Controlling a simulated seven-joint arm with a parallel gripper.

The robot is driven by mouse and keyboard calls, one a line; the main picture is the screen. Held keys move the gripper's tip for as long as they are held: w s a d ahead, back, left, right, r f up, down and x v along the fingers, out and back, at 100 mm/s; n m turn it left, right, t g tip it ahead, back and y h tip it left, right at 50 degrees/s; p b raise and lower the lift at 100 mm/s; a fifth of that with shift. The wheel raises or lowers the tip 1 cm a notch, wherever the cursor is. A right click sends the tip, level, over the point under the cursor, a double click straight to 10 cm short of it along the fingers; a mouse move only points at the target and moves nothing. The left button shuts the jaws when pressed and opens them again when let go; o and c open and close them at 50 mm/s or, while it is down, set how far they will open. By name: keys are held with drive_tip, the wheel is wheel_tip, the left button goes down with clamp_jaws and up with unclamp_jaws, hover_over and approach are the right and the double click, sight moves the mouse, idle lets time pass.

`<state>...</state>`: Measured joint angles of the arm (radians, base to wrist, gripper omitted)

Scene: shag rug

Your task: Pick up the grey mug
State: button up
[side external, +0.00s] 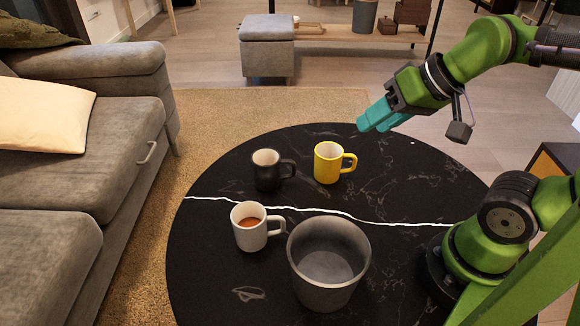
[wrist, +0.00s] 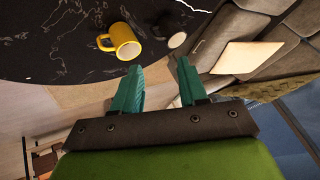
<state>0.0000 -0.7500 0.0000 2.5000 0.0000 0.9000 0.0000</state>
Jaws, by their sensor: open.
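A pale grey-white mug (side external: 249,231) with brown contents stands upright on the round black table (side external: 215,285), its handle to the right. It is the closest match to the grey mug. I cannot make it out in the wrist view. My gripper (side external: 372,122) has teal fingers and is open and empty, above the table's far right side. It is well apart from the pale mug, up and to its right. In the wrist view the open fingers (wrist: 158,72) have nothing between them.
A yellow mug (side external: 327,164) and a black mug (side external: 266,176) stand farther back. The yellow mug also shows in the wrist view (wrist: 122,41). A wide grey pot (side external: 329,285) stands close right of the pale mug. A sofa (side external: 95,150) is left of the table.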

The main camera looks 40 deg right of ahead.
drive_tip(key=o, duration=0.6)
drive_tip(key=m+g+h, duration=0.1)
drive_tip(key=g+h, duration=0.1)
drive_tip(key=g, duration=0.5)
approach(260, 228)
drive_tip(key=d+r, duration=0.2)
drive_tip(key=d, duration=0.3)
drive_tip(key=m, duration=0.3)
drive_tip(key=f, duration=1)
drive_tip(key=shift+w+a+f, duration=0.15)
drive_tip(key=shift+w+a, duration=0.05)
drive_tip(key=shift+w, duration=0.05)
drive_tip(key=shift+s+a+f, duration=0.1)
drive_tip(key=shift+a+f, duration=0.1)
drive_tip(key=shift+f, duration=1.15)
drive_tip(key=shift+a+f, duration=0.15)
drive_tip(key=shift+f, duration=1.25)
